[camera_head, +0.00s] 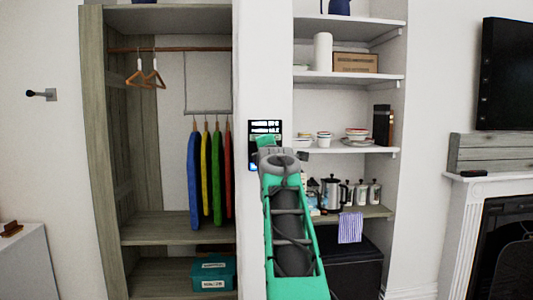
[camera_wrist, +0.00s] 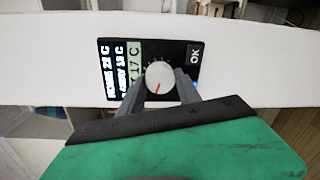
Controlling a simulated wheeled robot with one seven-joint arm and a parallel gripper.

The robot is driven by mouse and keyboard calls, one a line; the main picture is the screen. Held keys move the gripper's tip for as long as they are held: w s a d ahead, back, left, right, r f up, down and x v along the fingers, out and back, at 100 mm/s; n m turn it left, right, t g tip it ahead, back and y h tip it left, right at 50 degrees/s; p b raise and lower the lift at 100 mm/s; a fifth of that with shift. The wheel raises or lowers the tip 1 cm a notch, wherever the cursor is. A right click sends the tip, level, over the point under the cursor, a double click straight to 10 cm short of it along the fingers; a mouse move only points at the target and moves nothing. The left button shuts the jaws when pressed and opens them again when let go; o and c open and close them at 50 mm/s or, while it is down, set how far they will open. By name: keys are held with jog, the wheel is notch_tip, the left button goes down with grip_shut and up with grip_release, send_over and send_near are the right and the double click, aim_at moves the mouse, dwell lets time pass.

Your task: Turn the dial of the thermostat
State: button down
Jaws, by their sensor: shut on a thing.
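The thermostat is a black panel (camera_wrist: 191,56) on a white wall strip, with lit text and an "OK" label. In the wrist view it appears turned sideways. Its round white dial (camera_wrist: 159,76) has a red pointer mark and small ticks around it. My gripper (camera_wrist: 158,86) has its two grey fingers on either side of the dial, shut on it. In the head view the thermostat (camera_head: 264,127) shows at the end of my green arm, and my gripper (camera_head: 268,143) hides its lower part and the dial.
To the left is an open wardrobe (camera_head: 90,150) with hangers and coloured garments. To the right are shelves (camera_head: 350,78) with bowls, boxes and a kettle (camera_head: 333,193). A fireplace (camera_head: 460,225) and a television (camera_head: 505,75) are at the far right.

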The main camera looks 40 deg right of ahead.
jog(key=c, duration=0.8)
grip_release()
jog(key=shift+c, duration=0.2)
jog(key=b+v, duration=0.2)
jog(key=v, duration=0.5)
jog(key=shift+s+a, duration=0.3)
